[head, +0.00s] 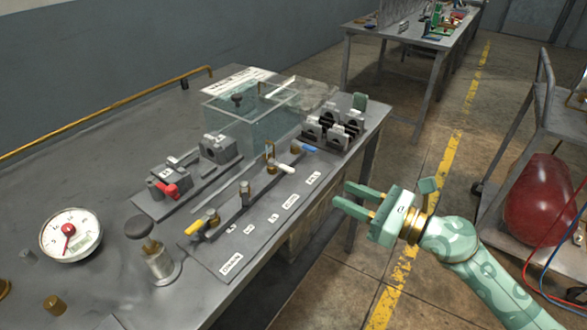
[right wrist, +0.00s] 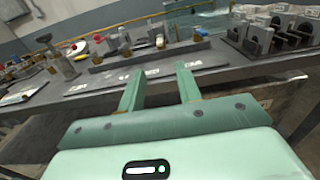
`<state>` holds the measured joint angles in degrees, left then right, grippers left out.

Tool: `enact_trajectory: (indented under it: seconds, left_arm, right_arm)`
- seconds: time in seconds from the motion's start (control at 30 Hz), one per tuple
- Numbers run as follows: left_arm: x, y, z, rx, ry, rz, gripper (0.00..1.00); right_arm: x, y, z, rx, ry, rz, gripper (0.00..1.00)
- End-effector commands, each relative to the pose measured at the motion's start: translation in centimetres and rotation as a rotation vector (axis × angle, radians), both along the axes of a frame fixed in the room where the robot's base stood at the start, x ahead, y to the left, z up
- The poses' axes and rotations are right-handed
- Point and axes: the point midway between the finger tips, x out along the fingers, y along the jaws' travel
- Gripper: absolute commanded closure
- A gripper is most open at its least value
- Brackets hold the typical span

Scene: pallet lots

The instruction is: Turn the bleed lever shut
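A dark valve plate (head: 262,222) lies along the bench's front edge with a row of small brass valves. Their lever handles are yellow (head: 194,228), white (head: 286,168) and blue (head: 309,149). White labels lie in front of them; the print is too small for me to tell surely which lever is the bleed one. My right gripper (head: 343,194) is open and empty, off the bench's front edge, right of the plate and apart from every lever. In the right wrist view its open fingers (right wrist: 160,70) point toward the plate's front edge. My left gripper is not in view.
A clear tank (head: 237,119) stands behind the valves. A pressure gauge (head: 71,236), a hand pump (head: 155,254) and a red lever (head: 166,190) are to the left.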

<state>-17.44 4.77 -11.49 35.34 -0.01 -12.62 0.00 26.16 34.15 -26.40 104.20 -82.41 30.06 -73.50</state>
Motion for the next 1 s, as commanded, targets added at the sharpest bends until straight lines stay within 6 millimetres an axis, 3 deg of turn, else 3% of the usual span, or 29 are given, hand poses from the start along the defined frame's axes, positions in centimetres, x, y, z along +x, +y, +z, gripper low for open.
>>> enact_trajectory:
  seconds: [0.3, 0.5, 0.7, 1.0]
  left_arm:
    - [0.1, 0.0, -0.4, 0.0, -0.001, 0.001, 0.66]
    - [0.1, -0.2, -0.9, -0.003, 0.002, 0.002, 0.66]
    - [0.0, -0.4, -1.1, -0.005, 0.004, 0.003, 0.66]
    - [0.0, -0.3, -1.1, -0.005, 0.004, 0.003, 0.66]
  right_arm:
    - [4.8, 6.7, 0.0, 0.006, 0.001, 0.001, 0.66]
    - [7.1, 9.8, -0.1, 0.005, 0.003, 0.0, 0.66]
    - [8.1, 11.1, 0.0, 0.004, 0.003, -0.001, 0.66]
    - [8.2, 11.3, 0.0, 0.003, 0.003, -0.001, 0.69]
